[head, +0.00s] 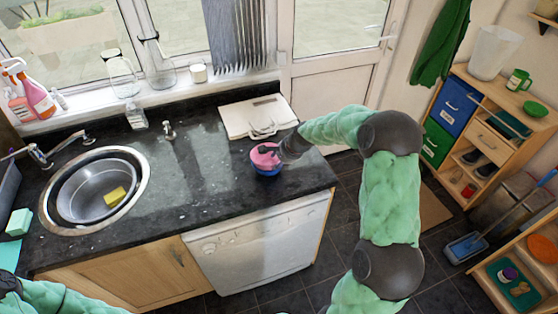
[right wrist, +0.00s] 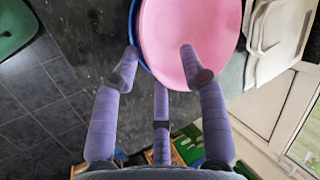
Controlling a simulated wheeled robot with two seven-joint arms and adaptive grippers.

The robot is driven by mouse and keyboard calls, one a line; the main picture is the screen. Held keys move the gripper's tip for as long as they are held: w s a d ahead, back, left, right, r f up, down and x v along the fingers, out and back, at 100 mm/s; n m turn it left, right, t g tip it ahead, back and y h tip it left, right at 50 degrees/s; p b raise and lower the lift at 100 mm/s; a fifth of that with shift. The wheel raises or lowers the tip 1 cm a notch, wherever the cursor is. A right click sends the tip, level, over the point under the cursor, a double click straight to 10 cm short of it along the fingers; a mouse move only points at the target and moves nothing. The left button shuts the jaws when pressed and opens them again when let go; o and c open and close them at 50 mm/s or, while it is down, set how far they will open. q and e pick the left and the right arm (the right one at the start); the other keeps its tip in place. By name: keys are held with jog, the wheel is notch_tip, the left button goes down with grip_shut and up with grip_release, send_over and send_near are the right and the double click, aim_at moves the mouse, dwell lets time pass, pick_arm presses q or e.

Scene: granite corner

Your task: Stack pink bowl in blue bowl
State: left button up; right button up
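The pink bowl (head: 264,155) sits in the blue bowl (head: 268,172) near the right part of the dark counter. In the right wrist view the pink bowl (right wrist: 200,30) fills the top middle, with a thin blue rim (right wrist: 134,30) showing along its left side. My right gripper (right wrist: 158,58) is open at the bowls, its fingers apart. One fingertip is over the pink bowl and the other is by the blue rim; I cannot tell whether they touch. My left gripper is out of view; only part of my left arm shows at the bottom left.
A sink (head: 97,190) with a yellow sponge (head: 115,196) is at the left. A pale board (head: 250,112) lies behind the bowls. The counter (head: 205,185) is clear between sink and bowls, and its right edge drops to the floor.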

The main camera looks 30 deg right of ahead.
jog(key=shift+r+p, duration=0.3)
jog(key=shift+r, duration=0.3)
jog(key=p+v, duration=0.1)
jog(key=v, duration=1.1)
jog(key=s+a+f+n+g+y, duration=0.1)
jog(key=s+a+f+n, duration=0.15)
jog(key=a+f, duration=0.7)
jog(key=s+a+f+n+g+y, duration=0.15)
jog(key=a+f+n, duration=0.25)
jog(key=a+f, duration=0.55)
jog(key=s+a+f+n+g, duration=0.1)
jog(key=s+a+f+n, duration=0.2)
jog(key=s+a+f, duration=0.3)
jog(key=s+a+f+n+g, duration=0.1)
jog(key=s+a+f+n, duration=0.3)
jog(key=s, duration=0.8)
notch_tip(320, 180, down, 4)
jog(key=shift+s+a+r+g, duration=0.1)
jog(key=shift+s+a+g, duration=0.2)
jog(key=shift+a, duration=0.65)
